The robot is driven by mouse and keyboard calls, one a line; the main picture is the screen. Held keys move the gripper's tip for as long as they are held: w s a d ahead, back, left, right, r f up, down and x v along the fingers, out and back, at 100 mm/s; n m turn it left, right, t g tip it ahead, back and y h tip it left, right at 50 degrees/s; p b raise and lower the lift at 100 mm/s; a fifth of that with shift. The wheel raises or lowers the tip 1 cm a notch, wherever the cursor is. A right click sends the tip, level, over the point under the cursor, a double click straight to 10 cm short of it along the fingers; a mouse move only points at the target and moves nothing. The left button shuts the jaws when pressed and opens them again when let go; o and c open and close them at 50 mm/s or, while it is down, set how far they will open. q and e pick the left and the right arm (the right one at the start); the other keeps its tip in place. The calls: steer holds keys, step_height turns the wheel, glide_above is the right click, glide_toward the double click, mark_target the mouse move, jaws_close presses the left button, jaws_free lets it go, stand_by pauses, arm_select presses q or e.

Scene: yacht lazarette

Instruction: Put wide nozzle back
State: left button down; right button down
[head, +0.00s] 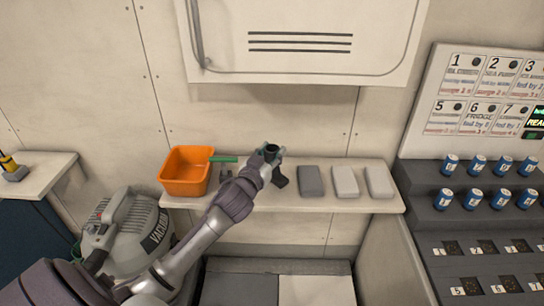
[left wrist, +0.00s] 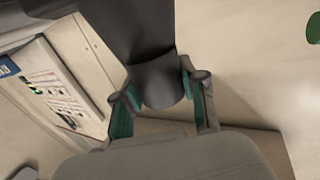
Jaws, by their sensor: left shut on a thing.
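My left gripper (head: 268,157) is over the wall shelf in the head view, shut on a dark nozzle (head: 279,181). The nozzle's round open end points up beside the fingers, and its lower part shows just below them, close to the shelf top; I cannot tell whether it touches. In the left wrist view the teal-padded fingers (left wrist: 160,88) of the gripper close on both sides of the nozzle's rounded dark grey neck (left wrist: 160,70). A grey vacuum (head: 130,225) stands at the lower left, partly behind my arm. My right gripper is not in view.
The shelf (head: 325,205) also bears an orange bin (head: 186,180) with a green-handled tool (head: 222,159) near it. A dark grey block (head: 312,181) and two light grey blocks stand just right of the nozzle.

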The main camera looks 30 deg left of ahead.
arm_select(q)
step_height(320, 180, down, 2)
steer(key=shift+w+f, duration=0.1)
steer(key=shift+f, duration=0.1)
steer(key=c, duration=0.7)
jaws_free()
steer(key=shift+o, duration=0.2)
